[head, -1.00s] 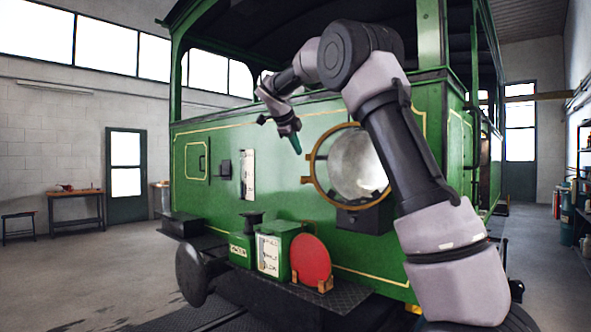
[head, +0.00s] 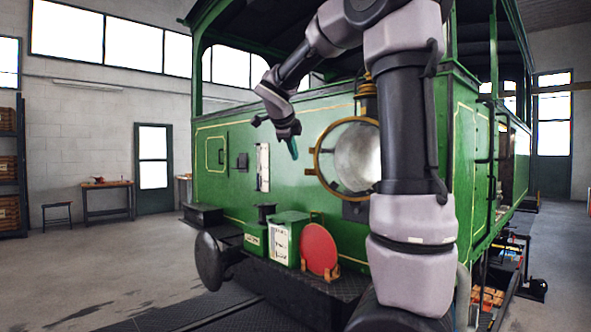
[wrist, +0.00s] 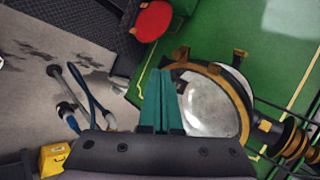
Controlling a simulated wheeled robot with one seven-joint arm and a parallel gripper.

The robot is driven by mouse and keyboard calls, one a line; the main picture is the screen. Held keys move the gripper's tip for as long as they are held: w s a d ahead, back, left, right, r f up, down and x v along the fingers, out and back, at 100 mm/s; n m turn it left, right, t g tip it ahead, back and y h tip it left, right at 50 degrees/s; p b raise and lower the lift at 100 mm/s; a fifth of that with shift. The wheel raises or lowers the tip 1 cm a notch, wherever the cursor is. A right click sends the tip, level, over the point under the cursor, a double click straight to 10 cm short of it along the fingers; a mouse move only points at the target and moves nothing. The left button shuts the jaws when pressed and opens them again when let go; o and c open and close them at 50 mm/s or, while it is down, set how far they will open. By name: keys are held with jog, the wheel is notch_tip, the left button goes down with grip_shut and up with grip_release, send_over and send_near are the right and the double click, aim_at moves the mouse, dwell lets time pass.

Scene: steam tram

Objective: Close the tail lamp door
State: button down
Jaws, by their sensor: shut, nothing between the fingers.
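The tail lamp is a round silver bowl (head: 358,158) on the green end wall of the tram. A brass ring (head: 317,163) with small tabs frames its left side and seems to be the lamp door. My arm covers the lamp's right edge, and I cannot tell how far the door stands open. My gripper (head: 293,150) is shut and empty, just left of the ring in the head view. In the wrist view its green fingers (wrist: 161,80) lie beside the ring (wrist: 205,68) and overlap the bowl's edge (wrist: 205,108); contact cannot be told.
A red disc (head: 318,249) and green boxes (head: 290,238) stand on the dark ledge below the lamp. A round buffer (head: 209,261) juts out at the left. A brass fitting (head: 366,100) is above the lamp. The floor at the left is open.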

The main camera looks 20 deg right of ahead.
jog(key=w+d+f, duration=0.5)
jog(key=w+d, duration=0.1)
jog(key=w, duration=0.1)
jog(key=shift+w+d+f, duration=0.2)
jog(key=shift+w+d, duration=0.05)
jog(key=shift+w, duration=0.1)
